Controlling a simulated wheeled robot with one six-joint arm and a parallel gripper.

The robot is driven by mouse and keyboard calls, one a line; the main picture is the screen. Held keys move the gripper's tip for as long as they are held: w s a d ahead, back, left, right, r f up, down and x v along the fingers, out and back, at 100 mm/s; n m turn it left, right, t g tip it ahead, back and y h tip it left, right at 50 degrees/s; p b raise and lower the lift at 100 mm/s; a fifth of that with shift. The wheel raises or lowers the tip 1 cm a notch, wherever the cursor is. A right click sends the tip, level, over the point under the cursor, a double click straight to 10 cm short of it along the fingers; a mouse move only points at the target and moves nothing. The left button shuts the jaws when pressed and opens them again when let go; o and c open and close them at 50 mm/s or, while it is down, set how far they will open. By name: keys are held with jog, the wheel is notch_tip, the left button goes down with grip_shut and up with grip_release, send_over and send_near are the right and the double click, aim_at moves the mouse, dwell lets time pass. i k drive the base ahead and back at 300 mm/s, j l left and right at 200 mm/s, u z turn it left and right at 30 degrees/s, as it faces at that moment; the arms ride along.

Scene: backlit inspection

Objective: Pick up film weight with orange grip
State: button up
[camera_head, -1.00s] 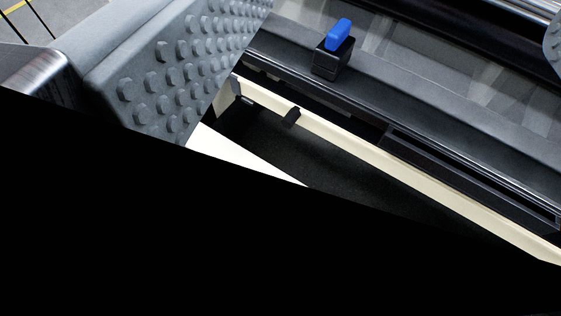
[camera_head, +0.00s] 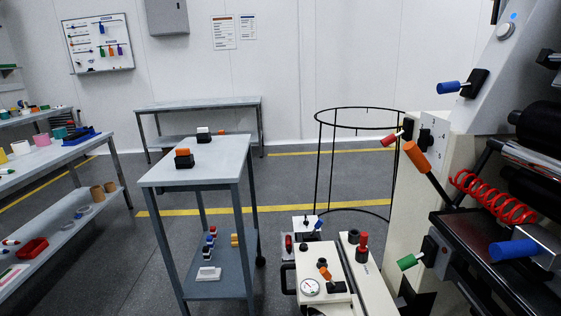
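A film weight with an orange grip (camera_head: 184,155) stands on the near part of a small grey table's top (camera_head: 163,177), left of centre. It looks like a black block with the orange grip on top. A similar black block with a white grip (camera_head: 203,133) stands behind it, at the far end of the same top. My gripper is not visible in this view, so its fingers and anything in them cannot be seen.
The table's lower shelf (camera_head: 228,288) holds several small blocks. A cream unit with knobs and a gauge (camera_head: 310,287) stands right of it. A black wire ring frame (camera_head: 318,170) and a large machine with coloured handles (camera_head: 432,135) are further right. A long bench (camera_head: 82,150) is at left.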

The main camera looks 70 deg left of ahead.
aim_at(183, 160)
jog(key=u, duration=2.6)
